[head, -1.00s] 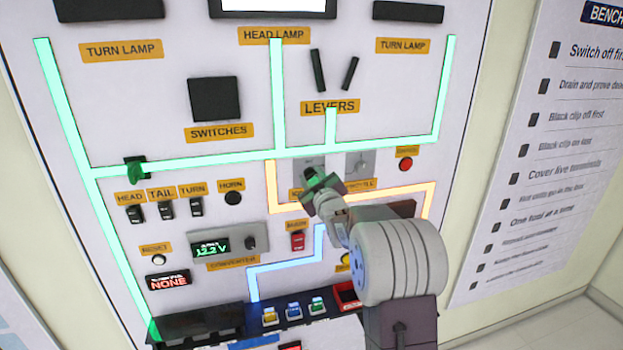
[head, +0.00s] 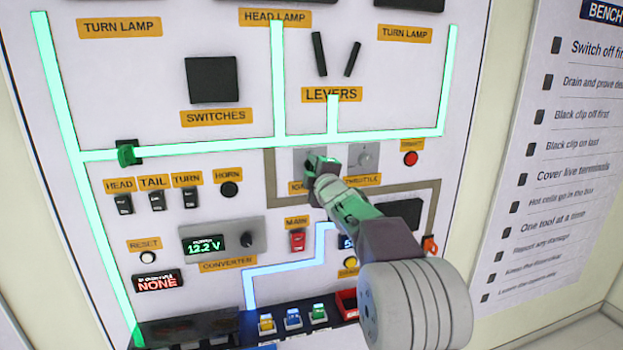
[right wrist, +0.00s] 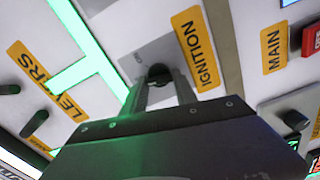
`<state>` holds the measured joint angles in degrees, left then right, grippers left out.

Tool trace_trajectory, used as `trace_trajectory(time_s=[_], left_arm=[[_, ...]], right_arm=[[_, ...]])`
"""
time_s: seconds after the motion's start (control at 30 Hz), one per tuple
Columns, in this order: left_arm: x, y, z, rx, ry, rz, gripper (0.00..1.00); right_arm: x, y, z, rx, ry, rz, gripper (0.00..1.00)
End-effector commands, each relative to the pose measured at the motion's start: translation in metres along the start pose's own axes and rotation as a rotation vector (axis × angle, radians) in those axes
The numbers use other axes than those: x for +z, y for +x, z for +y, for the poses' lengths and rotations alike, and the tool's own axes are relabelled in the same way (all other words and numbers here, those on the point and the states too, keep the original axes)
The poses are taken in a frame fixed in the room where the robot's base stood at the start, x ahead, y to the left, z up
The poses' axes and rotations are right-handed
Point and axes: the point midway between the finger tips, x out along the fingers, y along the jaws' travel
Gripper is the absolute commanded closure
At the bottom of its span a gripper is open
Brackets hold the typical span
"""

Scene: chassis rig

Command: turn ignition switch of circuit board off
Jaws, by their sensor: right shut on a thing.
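The ignition switch (right wrist: 159,72) is a dark round knob on a grey plate, beside the orange IGNITION label (right wrist: 196,48) in the right wrist view. My right gripper (right wrist: 160,88) is shut on this knob, with one finger on each side of it. In the head view the right gripper (head: 320,168) covers most of the switch and part of its label. The circuit board (head: 80,200) is a large white upright panel. The trace (head: 400,188) around the ignition and throttle area is dull brown. My left gripper is not in view.
The throttle (head: 364,156) sits close to the right of the ignition, with a red button (head: 410,158) further right. The red MAIN switch (head: 297,241) and the converter (head: 222,241) are below. Two black levers (head: 320,54) stick out above.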

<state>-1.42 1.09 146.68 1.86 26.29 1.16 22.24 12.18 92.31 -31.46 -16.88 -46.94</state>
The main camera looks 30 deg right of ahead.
Motion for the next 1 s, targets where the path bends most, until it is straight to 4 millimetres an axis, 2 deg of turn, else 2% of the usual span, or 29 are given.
trace_trajectory(time_s=[0.1, 0.4, 1.0], left_arm=[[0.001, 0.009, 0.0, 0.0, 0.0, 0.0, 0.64], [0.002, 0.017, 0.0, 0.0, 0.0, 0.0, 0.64], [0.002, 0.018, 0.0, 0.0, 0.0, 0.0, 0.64]], right_arm=[[0.002, 0.0, -0.005, -0.005, -0.075, -0.004, 1.0], [0.002, 0.0, -0.004, -0.005, -0.201, -0.004, 1.0], [0.001, 0.0, -0.001, -0.003, -0.239, -0.003, 1.0]])
